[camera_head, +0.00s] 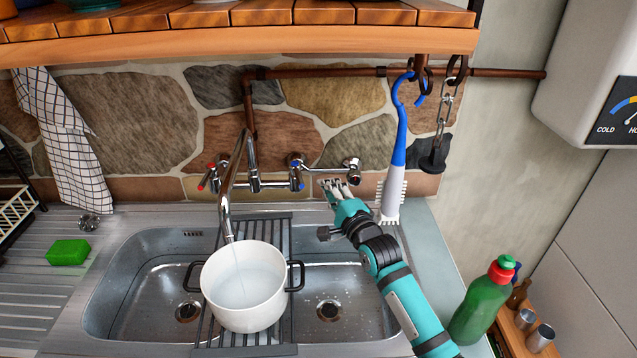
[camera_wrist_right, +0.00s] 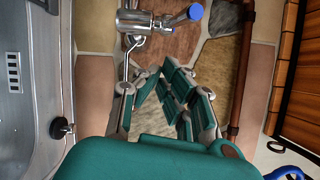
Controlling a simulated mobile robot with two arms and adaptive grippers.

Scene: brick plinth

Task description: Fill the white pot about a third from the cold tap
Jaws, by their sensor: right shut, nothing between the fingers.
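The white pot (camera_head: 243,312) with two black handles stands upright on a slatted grey rack (camera_head: 270,350) across the middle of the sink. Pale water shows inside it; its exact depth is hard to tell. The chrome spout (camera_head: 226,205) ends over the pot, and a thin clear stream appears to fall from it. The cold tap (camera_head: 297,172) has blue marks and also shows in the wrist view (camera_wrist_right: 195,12). My right gripper (camera_head: 335,186) is shut and empty, right of the cold tap and apart from it; its fingers (camera_wrist_right: 180,85) show in the wrist view. My left gripper is out of view.
The red-marked hot tap (camera_head: 208,177) is left of the spout. A blue brush (camera_head: 398,150) hangs close beside my right gripper. A wooden shelf (camera_head: 240,45) overhangs the wall. A green sponge (camera_head: 68,252) lies on the drainer; a green bottle (camera_head: 483,305) stands at right.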

